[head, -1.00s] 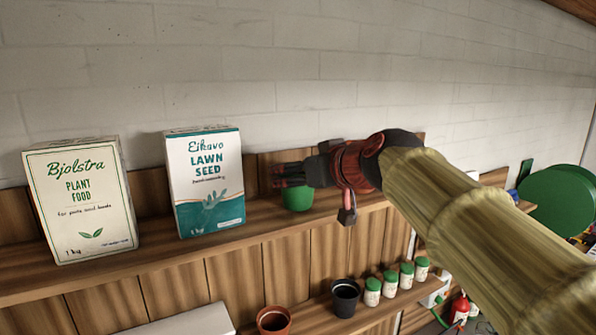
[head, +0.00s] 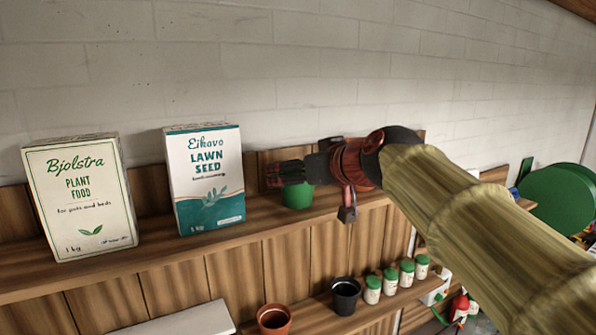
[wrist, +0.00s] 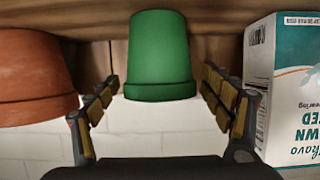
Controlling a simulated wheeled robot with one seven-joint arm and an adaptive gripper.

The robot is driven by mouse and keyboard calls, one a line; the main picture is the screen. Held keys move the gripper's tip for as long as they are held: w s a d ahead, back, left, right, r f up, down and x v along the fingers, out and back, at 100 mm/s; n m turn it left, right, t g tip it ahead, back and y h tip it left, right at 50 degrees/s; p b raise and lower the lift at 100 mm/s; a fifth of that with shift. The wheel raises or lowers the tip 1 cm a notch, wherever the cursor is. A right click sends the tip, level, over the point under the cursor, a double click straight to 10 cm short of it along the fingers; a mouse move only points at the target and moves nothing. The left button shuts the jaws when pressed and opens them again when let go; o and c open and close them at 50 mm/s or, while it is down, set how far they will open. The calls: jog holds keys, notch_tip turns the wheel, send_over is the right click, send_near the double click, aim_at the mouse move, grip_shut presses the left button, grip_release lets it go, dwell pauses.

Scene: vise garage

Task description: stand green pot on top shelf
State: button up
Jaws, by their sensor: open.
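The green pot (head: 297,196) stands on the top shelf (head: 150,262), right of the lawn seed box and partly hidden behind my gripper. In the wrist view, which is upside down, the green pot (wrist: 160,55) is upright, rim upward, its base at the shelf. My gripper (head: 272,174) is open, with its fingertips at the near upper part of the pot in the head view. In the wrist view one finger shows on each side of the pot, with visible gaps, so it is not gripped.
The lawn seed box (head: 205,180) and plant food box (head: 80,198) stand left on the top shelf. A terracotta pot (wrist: 35,78) is close beside the green pot. The lower shelf holds a terracotta pot (head: 274,320), a black pot (head: 345,296) and several green-lidded jars (head: 390,281).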

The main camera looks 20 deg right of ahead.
jog(key=b+v, duration=0.3)
jog(key=v, duration=0.9)
jog(key=s+f+g+h, duration=0.1)
jog(key=s+f, duration=0.5)
jog(key=f, duration=0.7)
jog(key=s+a+f+m+g, duration=0.1)
jog(key=s+f+g, duration=0.3)
jog(key=f, duration=0.9)
jog(key=s+a+f+m+g+h, duration=0.1)
jog(key=s+f+g, duration=0.2)
jog(key=s+f, duration=0.5)
notch_tip(320, 180, down, 6)
jog(key=shift+s+r+h, duration=0.1)
jog(key=shift+s+h, duration=0.1)
jog(key=shift+h, duration=0.1)
notch_tip(320, 180, down, 19)
jog(key=b, duration=1.9)
jog(key=shift+r, duration=0.15)
